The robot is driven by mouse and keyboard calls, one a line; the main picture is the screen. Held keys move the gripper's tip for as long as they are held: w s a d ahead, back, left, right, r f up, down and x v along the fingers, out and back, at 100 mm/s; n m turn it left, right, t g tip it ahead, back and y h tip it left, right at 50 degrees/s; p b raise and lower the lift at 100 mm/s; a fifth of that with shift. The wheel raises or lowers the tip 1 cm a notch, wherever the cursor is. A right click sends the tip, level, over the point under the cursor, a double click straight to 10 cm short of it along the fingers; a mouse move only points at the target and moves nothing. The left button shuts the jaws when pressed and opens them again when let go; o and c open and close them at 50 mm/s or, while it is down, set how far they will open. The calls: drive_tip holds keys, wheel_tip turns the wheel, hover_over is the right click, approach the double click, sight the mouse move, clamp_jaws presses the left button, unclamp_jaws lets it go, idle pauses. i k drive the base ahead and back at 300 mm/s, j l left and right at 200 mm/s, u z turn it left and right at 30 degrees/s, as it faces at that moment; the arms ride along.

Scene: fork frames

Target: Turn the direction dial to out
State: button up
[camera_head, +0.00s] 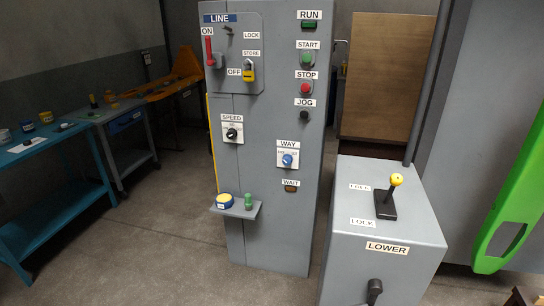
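The dial under the WAY label, a blue knob (287,160) on a white plate (287,154), is on the front of the grey control cabinet (262,215), right of its middle. I take it to be the direction dial. The small words on its plate are too small to read, and I cannot tell which one the knob points to. Nothing covers the knob. My gripper is not in view.
A black SPEED dial (232,133) is left of the blue knob. START (306,59), STOP (305,89) and JOG (304,115) buttons are above, the WAIT lamp (291,187) below. A small shelf (240,210) juts out lower left. A grey box with a yellow-knobbed lever (396,180) stands right.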

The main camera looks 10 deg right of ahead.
sight(287, 159)
drive_tip(key=i+j+z, duration=0.15)
drive_tip(key=i+j, duration=0.75)
drive_tip(key=i+j+z, duration=0.15)
drive_tip(key=i+j, duration=0.95)
drive_tip(key=i, duration=0.15)
drive_tip(key=i+j+z, duration=0.1)
drive_tip(key=i, duration=0.25)
